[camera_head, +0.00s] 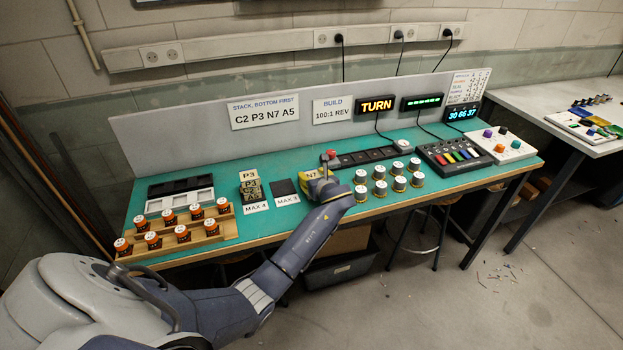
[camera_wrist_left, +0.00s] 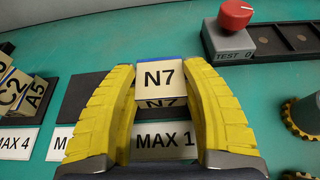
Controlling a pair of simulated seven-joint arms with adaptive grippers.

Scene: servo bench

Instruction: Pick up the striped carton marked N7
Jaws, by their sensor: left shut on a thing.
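The carton marked N7 (camera_wrist_left: 160,77) is a small cream block with black lettering and a thin blue band along its far edge. It sits between the two yellow fingers of my left gripper (camera_wrist_left: 162,90), which is shut on it. A second N7 mark on its near side is partly hidden. In the head view the carton (camera_head: 311,175) shows at the tip of my left gripper (camera_head: 318,183). The MAX 1 label (camera_wrist_left: 165,141) lies below it. I cannot tell whether the carton touches the bench. My right gripper is out of view.
Other cartons (camera_head: 250,184) stand stacked on the left by the MAX 4 label (camera_head: 256,208). A dark pad (camera_head: 283,187) beside them is empty. A grey block with a red knob (camera_wrist_left: 234,18) stands right of the carton. Several capped cylinders (camera_head: 380,188) stand close on the right.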

